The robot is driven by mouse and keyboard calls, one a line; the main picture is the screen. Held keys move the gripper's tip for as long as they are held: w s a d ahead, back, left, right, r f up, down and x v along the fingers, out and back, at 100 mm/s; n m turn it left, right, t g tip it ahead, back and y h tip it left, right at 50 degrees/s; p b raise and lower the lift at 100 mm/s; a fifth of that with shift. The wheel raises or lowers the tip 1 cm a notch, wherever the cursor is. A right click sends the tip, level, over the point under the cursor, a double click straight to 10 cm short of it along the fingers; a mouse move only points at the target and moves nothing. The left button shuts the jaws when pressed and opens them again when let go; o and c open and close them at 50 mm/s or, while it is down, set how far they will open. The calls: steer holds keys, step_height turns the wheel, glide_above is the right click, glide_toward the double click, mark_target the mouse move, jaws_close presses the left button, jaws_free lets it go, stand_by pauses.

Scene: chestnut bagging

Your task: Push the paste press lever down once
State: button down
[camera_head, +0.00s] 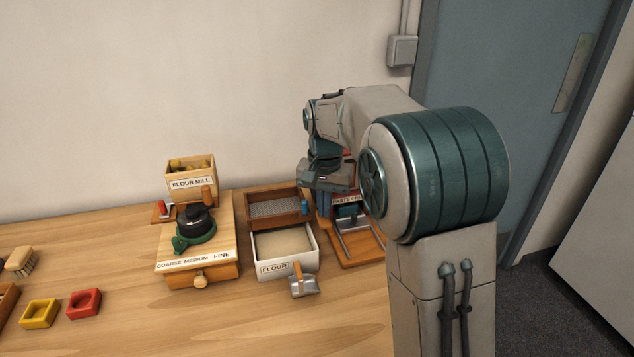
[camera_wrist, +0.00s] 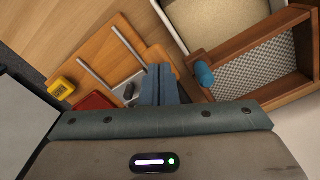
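The paste press (camera_head: 362,251) stands at the right end of the table, on a wooden base with metal rods. Its label is partly hidden behind my arm. In the wrist view the press base (camera_wrist: 97,48) shows two metal rods, a red part (camera_wrist: 97,101) and a small dark grey piece (camera_wrist: 128,91) beside my fingers. I cannot tell for certain which part is the lever. My gripper (camera_wrist: 159,70) points down over the press, its two blue-grey fingers together with nothing seen between them. In the head view the fingers (camera_head: 323,205) are near the press's left side.
The flour mill (camera_head: 196,272) stands further left. A yellow item (camera_wrist: 61,88) sits by the press. The front table middle is clear.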

steer(key=shift+f, duration=0.1)
steer(key=shift+f, duration=0.3)
step_height(320, 180, up, 10)
steer(key=p, duration=0.8)
steer(key=shift+w+f, duration=0.25)
steer(key=shift+w, duration=0.15)
steer(key=shift+a, duration=0.1)
step_height(320, 180, up, 5)
steer(key=p, duration=0.4)
steer(key=shift+p, duration=0.3)
